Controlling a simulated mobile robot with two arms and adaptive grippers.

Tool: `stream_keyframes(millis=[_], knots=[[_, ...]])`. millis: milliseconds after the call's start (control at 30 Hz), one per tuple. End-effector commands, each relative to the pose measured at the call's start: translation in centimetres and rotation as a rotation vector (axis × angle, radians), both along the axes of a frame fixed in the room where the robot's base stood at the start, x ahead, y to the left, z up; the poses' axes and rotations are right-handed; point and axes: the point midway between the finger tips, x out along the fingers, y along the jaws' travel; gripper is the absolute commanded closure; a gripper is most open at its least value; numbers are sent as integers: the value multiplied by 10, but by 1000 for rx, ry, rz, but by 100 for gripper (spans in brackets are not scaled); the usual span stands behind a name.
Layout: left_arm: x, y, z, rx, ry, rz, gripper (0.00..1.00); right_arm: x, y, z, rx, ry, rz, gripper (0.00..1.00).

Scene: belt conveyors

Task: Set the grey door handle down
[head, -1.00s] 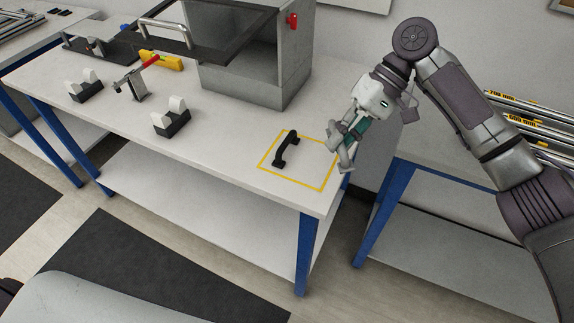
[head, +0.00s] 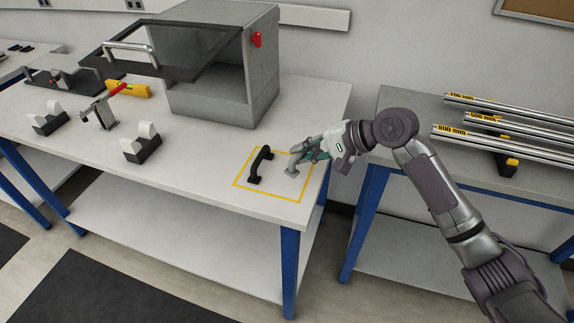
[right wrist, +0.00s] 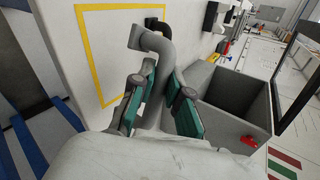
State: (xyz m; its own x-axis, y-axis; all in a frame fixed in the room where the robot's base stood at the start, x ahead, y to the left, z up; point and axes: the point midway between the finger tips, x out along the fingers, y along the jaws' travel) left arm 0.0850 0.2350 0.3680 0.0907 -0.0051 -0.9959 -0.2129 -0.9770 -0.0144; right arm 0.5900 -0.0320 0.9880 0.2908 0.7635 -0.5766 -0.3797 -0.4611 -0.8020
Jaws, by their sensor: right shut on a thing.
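The grey door handle (head: 291,171) is at the right part of the yellow-outlined square (head: 243,186) on the white table. My right gripper (head: 303,156) is shut on it, reaching in from the right. In the right wrist view the bent grey handle (right wrist: 158,44) sits between the two green-padded fingers of the gripper (right wrist: 162,95), one flanged end facing the tabletop. I cannot tell whether it touches the table. A black handle (head: 259,166) stands in the square, left of the grey one. It is mostly hidden behind the grey one in the wrist view. My left gripper is out of view.
A grey open-fronted box (head: 222,105) stands behind the square. A black-and-white holder (head: 142,148) and a red-handled clamp (head: 105,112) are to the left. A second table at right bears metal bars (head: 505,128). The tabletop between holder and square is clear.

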Motion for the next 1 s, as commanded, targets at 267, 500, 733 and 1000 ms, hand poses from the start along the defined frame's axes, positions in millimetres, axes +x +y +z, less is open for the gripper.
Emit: stream_keyframes(millis=[267,500,733,1000], knots=[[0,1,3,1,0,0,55,19,31,-22,-1,0,1,100],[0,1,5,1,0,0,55,19,32,-46,-2,4,1,100],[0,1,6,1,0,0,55,20,33,-63,-1,-2,1,100],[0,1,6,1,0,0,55,20,32,-66,-1,0,2,83]])
